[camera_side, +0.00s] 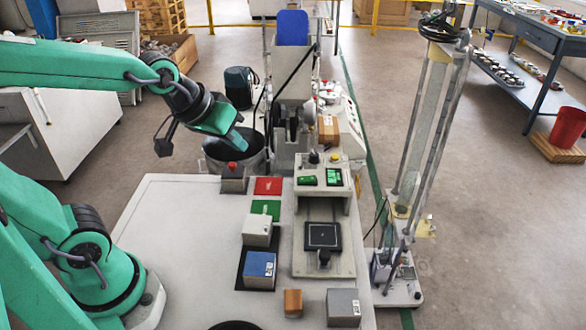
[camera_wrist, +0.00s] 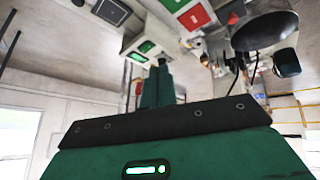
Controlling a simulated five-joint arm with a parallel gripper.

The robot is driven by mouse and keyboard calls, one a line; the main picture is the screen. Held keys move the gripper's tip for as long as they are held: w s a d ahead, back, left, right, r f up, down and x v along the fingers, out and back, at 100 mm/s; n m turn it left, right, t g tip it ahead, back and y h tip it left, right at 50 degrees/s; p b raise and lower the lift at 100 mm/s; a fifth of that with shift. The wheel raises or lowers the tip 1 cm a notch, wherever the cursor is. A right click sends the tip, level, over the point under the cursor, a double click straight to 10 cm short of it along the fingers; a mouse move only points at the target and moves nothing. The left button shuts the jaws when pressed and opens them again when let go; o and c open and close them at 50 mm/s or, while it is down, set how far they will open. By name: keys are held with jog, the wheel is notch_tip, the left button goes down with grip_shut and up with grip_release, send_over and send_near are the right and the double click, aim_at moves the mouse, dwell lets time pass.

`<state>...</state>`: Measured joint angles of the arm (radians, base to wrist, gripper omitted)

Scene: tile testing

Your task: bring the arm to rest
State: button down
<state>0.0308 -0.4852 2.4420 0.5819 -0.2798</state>
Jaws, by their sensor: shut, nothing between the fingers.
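My gripper (camera_side: 236,138) hangs at the end of my green arm, above the back left of the grey table (camera_side: 180,235). It points down and to the right, in the air near the black bin (camera_side: 248,152) and above the red-button box (camera_side: 232,180). In the wrist view, the two green fingers of my gripper (camera_wrist: 158,66) are together with nothing between them. No block or tile is in its grasp.
On the table are a red square (camera_side: 268,186), a green square (camera_side: 266,207), a white block (camera_side: 257,230), a blue block (camera_side: 260,266), a wooden block (camera_side: 292,302) and a grey block (camera_side: 343,308). A tester with green displays (camera_side: 322,178) stands right. The table's left part is clear.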

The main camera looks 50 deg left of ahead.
jog(key=s+r+m+g, duration=0.1)
jog(key=s+m, duration=0.1)
jog(key=s, duration=0.6)
jog(key=shift+s+a+m, duration=0.2)
jog(key=shift+a+m, duration=0.2)
jog(key=shift+a, duration=0.05)
dwell(0.3)
